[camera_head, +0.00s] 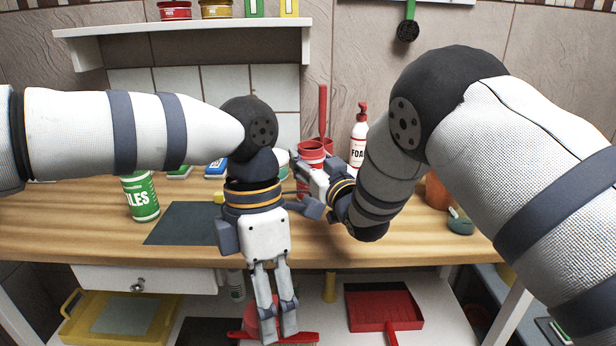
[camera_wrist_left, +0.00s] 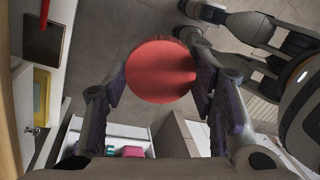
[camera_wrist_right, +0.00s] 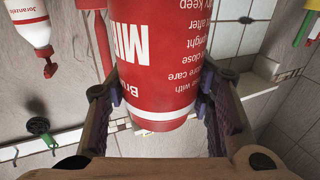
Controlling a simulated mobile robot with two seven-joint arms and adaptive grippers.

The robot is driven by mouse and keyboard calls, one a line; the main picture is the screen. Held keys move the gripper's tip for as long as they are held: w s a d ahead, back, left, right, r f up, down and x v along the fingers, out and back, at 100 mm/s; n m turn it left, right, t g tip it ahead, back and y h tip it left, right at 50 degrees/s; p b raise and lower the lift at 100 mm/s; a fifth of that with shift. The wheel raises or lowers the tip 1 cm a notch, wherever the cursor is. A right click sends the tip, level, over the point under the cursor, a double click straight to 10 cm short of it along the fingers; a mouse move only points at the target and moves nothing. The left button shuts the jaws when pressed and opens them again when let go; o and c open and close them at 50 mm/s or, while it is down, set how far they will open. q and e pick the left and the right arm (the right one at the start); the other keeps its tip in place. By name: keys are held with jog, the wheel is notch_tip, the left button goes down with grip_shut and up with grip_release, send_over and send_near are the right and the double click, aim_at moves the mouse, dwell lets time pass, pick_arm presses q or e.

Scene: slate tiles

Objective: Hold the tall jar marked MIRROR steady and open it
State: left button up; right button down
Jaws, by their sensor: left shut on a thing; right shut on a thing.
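The tall red jar (camera_head: 310,155) stands on the wooden bench in the head view. My right gripper (camera_head: 303,178) is shut around the jar's side. My left gripper (camera_head: 277,332) points down in front of the bench edge, apart from the jar. In the left wrist view a round red lid (camera_wrist_left: 160,72) is between its fingers, gripped at the rim. I cannot make out the jar's mouth clearly.
A green tub (camera_head: 141,198) and dark mat (camera_head: 185,223) are on the bench at left. A red dustpan (camera_head: 383,305) and yellow tray (camera_head: 75,320) lie on the shelf below. The bench's front middle is clear.

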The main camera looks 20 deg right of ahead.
notch_tip(320, 180, down, 4)
jog(key=shift+a+f, duration=0.1)
jog(key=shift+r, duration=0.45)
jog(key=shift+f, duration=0.15)
jog(key=c, duration=0.9)
grip_release()
jog(key=shift+o, duration=0.7)
